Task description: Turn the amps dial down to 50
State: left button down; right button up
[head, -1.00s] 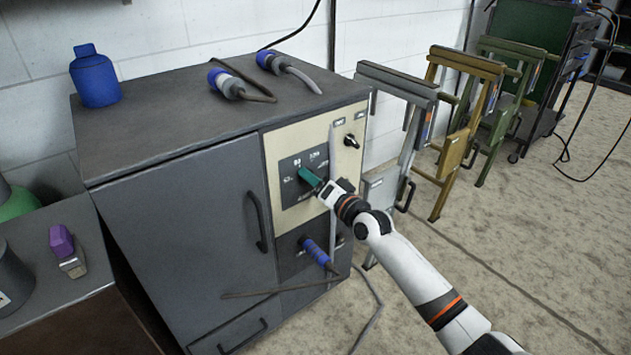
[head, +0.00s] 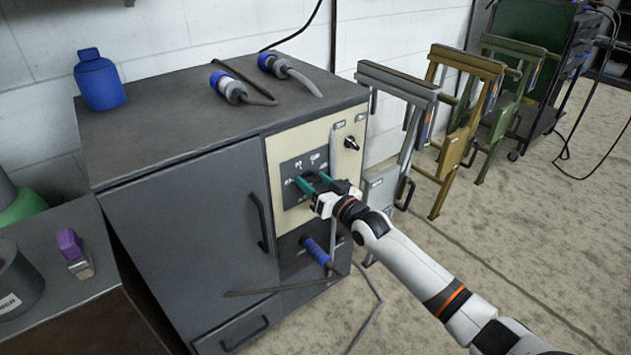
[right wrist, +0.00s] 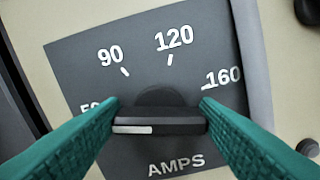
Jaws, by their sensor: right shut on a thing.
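The amps dial is a black knob (right wrist: 160,124) on a dark plate marked AMPS, with 90, 120 and 160 printed around it. A lower label at the left, starting with 5, is partly covered by a finger. The white mark on the knob points left, toward that partly covered label. My right gripper (right wrist: 160,112) has its teal fingers on the two ends of the knob and is shut on it. In the head view the right gripper (head: 312,181) is at the dial plate (head: 291,168) on the cabinet's cream panel. My left gripper is not in view.
The grey cabinet (head: 180,215) has a door handle (head: 258,222) left of the panel. A small black switch (head: 351,143) is above right of the dial. A blue-handled plug (head: 316,250) sticks out below. Folded stands (head: 465,110) are at the right; open floor lies in front of them.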

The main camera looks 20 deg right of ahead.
jog(key=shift+f, duration=0.15)
jog(key=o, duration=1)
pick_arm(q)
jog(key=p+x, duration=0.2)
jog(key=p, duration=0.1)
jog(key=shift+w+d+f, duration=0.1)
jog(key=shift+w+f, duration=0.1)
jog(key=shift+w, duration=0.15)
pick_arm(e)
jog(key=v, duration=1.2)
